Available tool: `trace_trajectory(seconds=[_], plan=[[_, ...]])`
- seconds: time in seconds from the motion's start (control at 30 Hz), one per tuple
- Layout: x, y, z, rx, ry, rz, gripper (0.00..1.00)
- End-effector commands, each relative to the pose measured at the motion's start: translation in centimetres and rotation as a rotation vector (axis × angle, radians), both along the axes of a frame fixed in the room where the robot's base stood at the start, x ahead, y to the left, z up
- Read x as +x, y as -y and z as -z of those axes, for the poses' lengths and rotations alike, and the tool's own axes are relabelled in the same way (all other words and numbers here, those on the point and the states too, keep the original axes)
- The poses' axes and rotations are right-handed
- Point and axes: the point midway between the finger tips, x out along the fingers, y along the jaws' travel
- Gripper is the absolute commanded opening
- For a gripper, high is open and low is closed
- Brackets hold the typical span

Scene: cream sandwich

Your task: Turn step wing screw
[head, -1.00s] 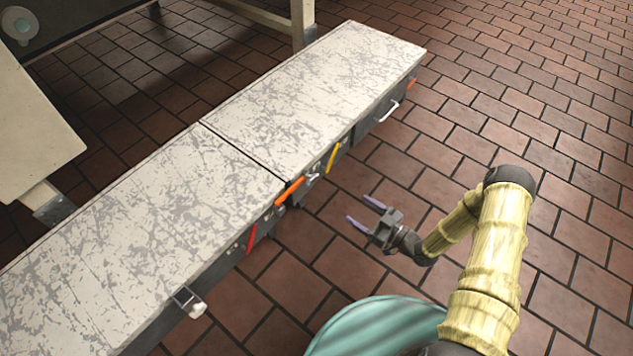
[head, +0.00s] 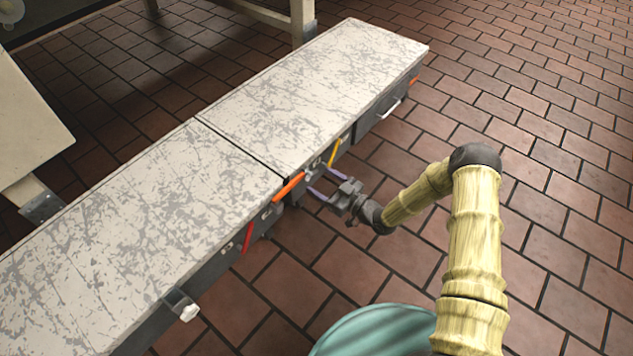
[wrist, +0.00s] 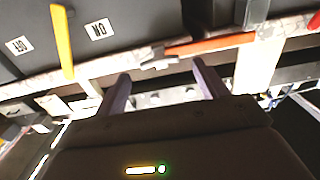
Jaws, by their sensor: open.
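My gripper (head: 319,180) is open at the front side of the long scratched step (head: 240,130), between an orange lever and a yellow lever. Nothing is visibly held. In the wrist view its two purple fingers (wrist: 163,88) point at the step's side, spread apart. A small pale fitting (wrist: 160,62) shows ahead of the gap between them; it may be the wing screw, but its shape is too small and blurred to tell. Whether the fingers touch anything cannot be told.
The orange lever (head: 289,186), yellow lever (head: 333,153) and red lever (head: 247,237) sit along the step's side. A white knob (head: 189,312) projects nearer me, a white handle (head: 390,109) farther off. A teal round object (head: 375,335) stands below my arm. Brick floor is open at right.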

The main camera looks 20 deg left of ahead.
Motion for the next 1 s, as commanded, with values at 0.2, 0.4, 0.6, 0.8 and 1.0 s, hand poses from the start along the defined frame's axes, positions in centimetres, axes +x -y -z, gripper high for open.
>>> trace_trajectory(seconds=[0.2,0.4,0.6,0.8,1.0], plan=[[1.0,-2.5,0.2,0.001,0.001,-0.002,0.72],[1.2,-2.8,0.0,0.0,0.0,0.001,0.72],[1.2,-2.8,0.0,0.0,0.0,0.0,0.58],[1.1,-2.7,0.0,0.0,0.0,0.0,0.27],[1.1,-2.7,0.0,-0.004,0.009,0.0,0.27]])
